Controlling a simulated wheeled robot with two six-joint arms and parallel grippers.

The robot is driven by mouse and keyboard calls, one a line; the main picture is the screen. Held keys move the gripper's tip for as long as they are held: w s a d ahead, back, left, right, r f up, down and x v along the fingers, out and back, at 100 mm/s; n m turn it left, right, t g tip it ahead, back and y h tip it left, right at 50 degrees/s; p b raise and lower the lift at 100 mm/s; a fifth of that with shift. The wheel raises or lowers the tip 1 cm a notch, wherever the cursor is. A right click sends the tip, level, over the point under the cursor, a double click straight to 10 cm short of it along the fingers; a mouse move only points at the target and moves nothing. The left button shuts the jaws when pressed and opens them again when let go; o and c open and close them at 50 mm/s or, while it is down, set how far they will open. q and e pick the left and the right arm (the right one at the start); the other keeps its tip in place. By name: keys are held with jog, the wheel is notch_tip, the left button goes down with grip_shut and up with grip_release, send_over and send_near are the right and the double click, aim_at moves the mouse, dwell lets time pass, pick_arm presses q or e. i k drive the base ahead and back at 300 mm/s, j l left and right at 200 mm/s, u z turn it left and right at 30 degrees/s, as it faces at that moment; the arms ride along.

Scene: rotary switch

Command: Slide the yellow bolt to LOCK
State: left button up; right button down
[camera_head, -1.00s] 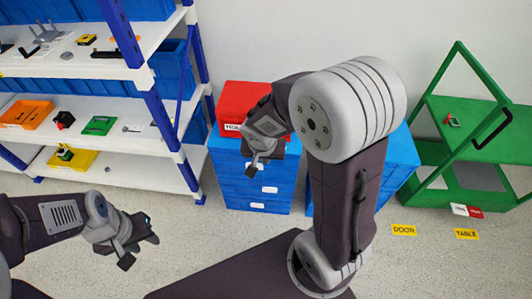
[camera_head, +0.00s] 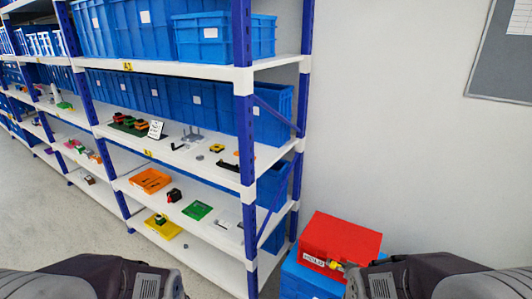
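A small yellow part (camera_head: 333,264) shows low on the front of a red box (camera_head: 343,238), beside a white label (camera_head: 313,259) whose lettering is too small to read surely. I cannot tell whether this part is the bolt or which position it is in; no LOCK marking is readable. My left arm shows at the lower left. Neither gripper's fingers can be seen.
The red box stands on a blue cabinet (camera_head: 304,282) right of a white and blue shelf rack (camera_head: 247,150). The rack holds blue bins (camera_head: 222,37), an orange tray (camera_head: 150,181) and small parts. A grey board (camera_head: 497,55) hangs on the otherwise bare wall.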

aim_at(334, 264)
jog(key=j+z, duration=0.2)
jog(key=z, duration=0.15)
jog(key=j+z, duration=0.15)
jog(key=z, duration=0.2)
jog(key=j+z, duration=0.2)
jog(key=z, duration=0.15)
jog(key=l+u, duration=0.5)
jog(key=l, duration=0.45)
jog(key=k+l+u, duration=0.1)
jog(key=l+u, duration=0.35)
jog(key=l, duration=0.55)
jog(key=j+z, duration=0.15)
jog(key=j, duration=0.25)
jog(key=k+j+z, duration=0.15)
jog(key=j, duration=0.2)
jog(key=k+j+z, duration=0.15)
jog(key=j, duration=0.25)
jog(key=j+z, duration=0.2)
jog(key=j, duration=0.15)
jog(key=k+j+z, duration=0.15)
jog(key=j, duration=0.2)
jog(key=k+j+z, duration=0.15)
jog(key=k+j, duration=0.1)
jog(key=j, duration=0.05)
